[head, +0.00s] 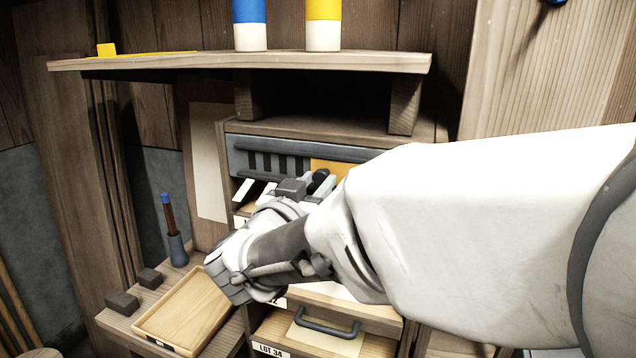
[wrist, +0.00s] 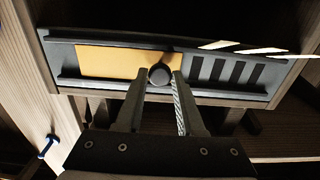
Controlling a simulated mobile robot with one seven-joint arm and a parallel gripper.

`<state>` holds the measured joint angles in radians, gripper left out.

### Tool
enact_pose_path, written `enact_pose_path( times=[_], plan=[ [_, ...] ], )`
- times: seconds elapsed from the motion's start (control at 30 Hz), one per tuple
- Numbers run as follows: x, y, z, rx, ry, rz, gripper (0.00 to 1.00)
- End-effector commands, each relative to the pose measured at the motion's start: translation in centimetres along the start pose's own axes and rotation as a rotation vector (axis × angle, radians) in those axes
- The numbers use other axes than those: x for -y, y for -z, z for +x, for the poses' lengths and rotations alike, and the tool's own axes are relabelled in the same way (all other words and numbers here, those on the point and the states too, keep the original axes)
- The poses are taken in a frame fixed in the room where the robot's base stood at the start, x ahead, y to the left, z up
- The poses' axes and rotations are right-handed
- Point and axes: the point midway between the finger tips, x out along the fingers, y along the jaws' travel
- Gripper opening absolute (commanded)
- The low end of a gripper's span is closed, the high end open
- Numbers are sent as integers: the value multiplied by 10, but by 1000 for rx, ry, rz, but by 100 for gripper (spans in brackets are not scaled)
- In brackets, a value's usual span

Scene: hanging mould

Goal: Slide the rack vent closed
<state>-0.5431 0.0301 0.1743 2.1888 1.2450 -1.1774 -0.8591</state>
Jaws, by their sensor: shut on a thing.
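The rack vent (head: 262,156) is a grey strip with dark slots at its left and a yellow-orange panel at its right, set in the wooden rack. In the wrist view the vent (wrist: 222,70) appears turned around, with slots at right and the yellow panel (wrist: 105,62) at left. A dark round knob (wrist: 160,73) sits between panel and slots. My gripper (wrist: 160,82) is shut on this knob, one finger on each side. In the head view my gripper (head: 318,184) and arm hide the vent's right part.
A wooden shelf (head: 300,61) overhangs the rack, bearing a blue-and-white can (head: 250,25) and a yellow-and-white can (head: 323,25). Below left are a shallow wooden tray (head: 160,337), dark blocks (head: 122,303) and a blue-tipped tool in a holder (head: 177,250). A handled drawer (head: 325,328) is below my gripper.

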Motion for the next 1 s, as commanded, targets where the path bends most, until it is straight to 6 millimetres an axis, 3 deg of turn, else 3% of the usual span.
enact_pose_path(
  times=[0.1,1.0],
  plan=[
    [0,0,0,0,0,0,0],
    [0,0,0,-1,-1,0,0]
  ],
)
